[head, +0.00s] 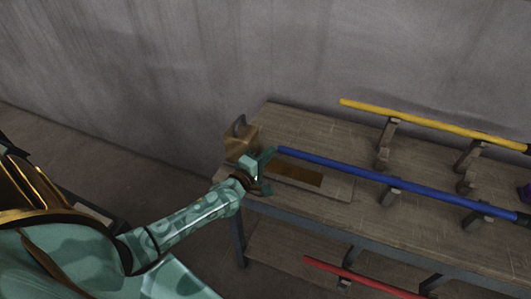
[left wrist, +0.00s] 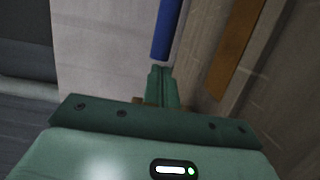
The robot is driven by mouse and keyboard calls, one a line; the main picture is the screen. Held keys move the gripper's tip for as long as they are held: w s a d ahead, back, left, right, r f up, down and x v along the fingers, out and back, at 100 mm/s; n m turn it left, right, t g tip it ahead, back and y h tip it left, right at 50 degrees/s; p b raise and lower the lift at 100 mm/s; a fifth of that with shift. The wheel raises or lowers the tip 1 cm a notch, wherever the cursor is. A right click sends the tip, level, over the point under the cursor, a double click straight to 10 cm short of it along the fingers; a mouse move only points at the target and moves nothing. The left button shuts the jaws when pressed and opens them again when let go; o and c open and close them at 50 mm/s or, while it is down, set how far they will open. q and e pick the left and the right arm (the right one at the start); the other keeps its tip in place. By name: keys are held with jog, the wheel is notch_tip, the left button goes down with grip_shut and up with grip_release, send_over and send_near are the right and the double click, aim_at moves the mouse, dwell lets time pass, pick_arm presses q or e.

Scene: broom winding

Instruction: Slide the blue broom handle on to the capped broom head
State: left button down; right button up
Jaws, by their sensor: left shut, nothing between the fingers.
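The blue broom handle (head: 400,184) lies across supports on the table, its left end close to my left gripper (head: 267,163). The gripper is shut and empty. In the left wrist view the blue handle (left wrist: 166,30) runs away just beyond the closed fingertips (left wrist: 163,72). I cannot tell whether they touch. A tan block with a grey loop (head: 241,138) stands at the table's left end, behind the gripper. I cannot make out for sure which thing is the capped broom head. My right gripper is not in view.
A yellow handle (head: 430,123) rests on supports behind the blue one. A red handle (head: 360,279) lies on the lower shelf. A flat brown panel (head: 297,175) lies on the wooden table (head: 315,128), in front of the blue handle. A grey wall stands behind.

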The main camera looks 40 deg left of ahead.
aim_at(289, 155)
pick_arm(q)
jog(key=shift+w+d+r, duration=0.1)
jog(key=shift+d, duration=0.3)
jog(key=d+p, duration=0.1)
jog(key=d, duration=0.1)
jog(key=w+d+p, duration=0.1)
jog(key=d, duration=0.1)
jog(key=shift+d, duration=0.25)
jog(key=shift+w+d, duration=0.1)
jog(key=shift+d, duration=0.25)
